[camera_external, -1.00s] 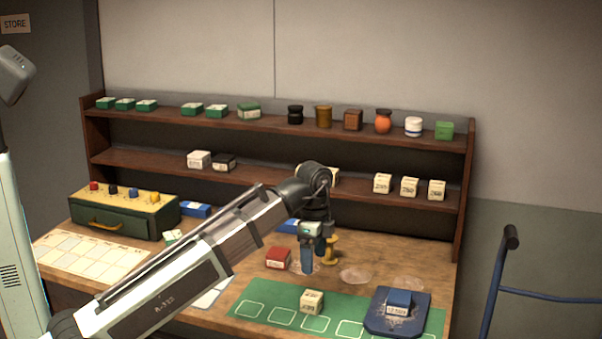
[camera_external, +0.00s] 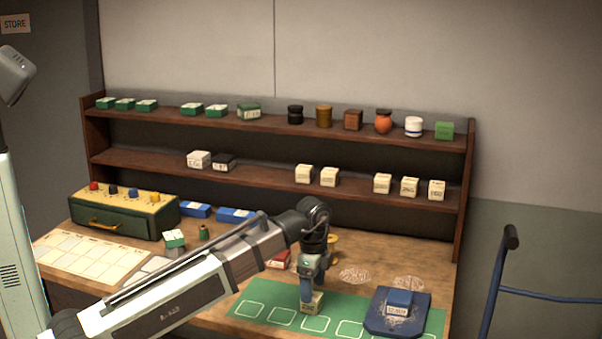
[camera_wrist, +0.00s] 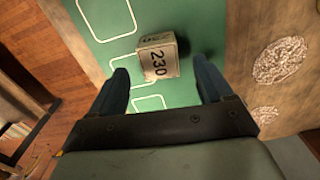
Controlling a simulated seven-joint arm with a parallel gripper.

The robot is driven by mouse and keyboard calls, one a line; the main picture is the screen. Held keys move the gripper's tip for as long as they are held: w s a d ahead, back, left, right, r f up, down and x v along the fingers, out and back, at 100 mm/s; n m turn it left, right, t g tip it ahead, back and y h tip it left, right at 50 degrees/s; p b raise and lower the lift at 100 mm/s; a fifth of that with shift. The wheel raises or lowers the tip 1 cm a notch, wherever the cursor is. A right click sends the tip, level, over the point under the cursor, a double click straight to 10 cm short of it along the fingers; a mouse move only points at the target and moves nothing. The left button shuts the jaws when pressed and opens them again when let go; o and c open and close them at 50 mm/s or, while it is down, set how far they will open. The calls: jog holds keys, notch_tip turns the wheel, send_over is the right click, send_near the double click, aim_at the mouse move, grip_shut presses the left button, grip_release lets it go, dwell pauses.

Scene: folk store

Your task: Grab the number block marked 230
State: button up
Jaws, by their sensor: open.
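The number block marked 230 (camera_wrist: 158,60) is a cream block lying on the green mat (camera_wrist: 103,50), its number readable in the wrist view. In the external view the block (camera_external: 312,303) sits near the mat's outlined squares, partly hidden by my gripper (camera_external: 306,292). My gripper (camera_wrist: 163,82) is open, with its blue fingers on either side of the block's near end in the wrist view. The block lies a little beyond the fingertips in that view. I cannot tell whether a finger touches it.
Shelves (camera_external: 270,179) at the back hold several cream blocks. A green drawer box (camera_external: 125,219) stands at the left.

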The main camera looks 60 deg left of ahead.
jog(key=shift+s+f, duration=0.1)
jog(key=shift+f, duration=2.3)
jog(key=shift+c, duration=0.3)
jog(key=c, duration=1)
jog(key=shift+r, duration=0.1)
